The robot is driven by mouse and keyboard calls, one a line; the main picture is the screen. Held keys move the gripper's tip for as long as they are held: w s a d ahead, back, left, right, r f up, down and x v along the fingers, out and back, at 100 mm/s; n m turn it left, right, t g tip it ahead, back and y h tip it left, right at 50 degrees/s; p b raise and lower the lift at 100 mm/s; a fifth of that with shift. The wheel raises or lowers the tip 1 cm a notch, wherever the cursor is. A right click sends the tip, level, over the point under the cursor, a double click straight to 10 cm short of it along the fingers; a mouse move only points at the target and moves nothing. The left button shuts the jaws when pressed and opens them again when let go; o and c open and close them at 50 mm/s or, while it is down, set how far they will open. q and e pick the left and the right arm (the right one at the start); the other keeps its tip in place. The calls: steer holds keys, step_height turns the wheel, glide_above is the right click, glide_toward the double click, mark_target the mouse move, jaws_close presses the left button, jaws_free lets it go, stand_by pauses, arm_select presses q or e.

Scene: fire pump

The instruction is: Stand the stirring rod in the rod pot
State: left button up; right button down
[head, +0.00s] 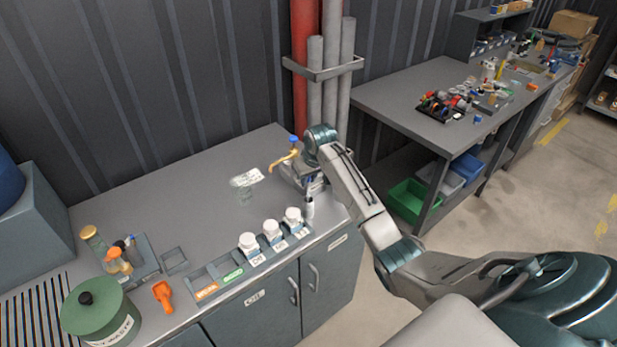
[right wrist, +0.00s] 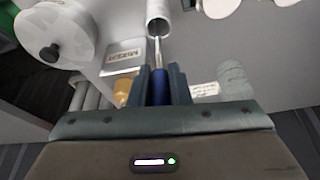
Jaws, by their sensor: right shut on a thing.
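My right gripper (head: 309,184) is above the right end of the grey bench. In the right wrist view the right gripper (right wrist: 160,85) is shut on the blue handle of the stirring rod (right wrist: 160,88). The rod's thin metal shaft points away from the fingers toward a pale grey cylinder (right wrist: 158,18), which looks like the rod pot. It also shows as a small upright cylinder (head: 309,208) below the gripper in the head view. The shaft meets the near rim; I cannot tell whether its tip is inside. My left gripper is not in view.
White lidded jars (head: 271,230) stand in a row left of the gripper. A brass tap (head: 285,160) is close behind it. The middle of the bench is free.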

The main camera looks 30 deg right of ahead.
steer(key=c, duration=1.3)
jaws_free()
steer(key=shift+b+v, duration=1.95)
steer(key=shift+v, duration=3.5)
steer(key=shift+d+f, duration=0.1)
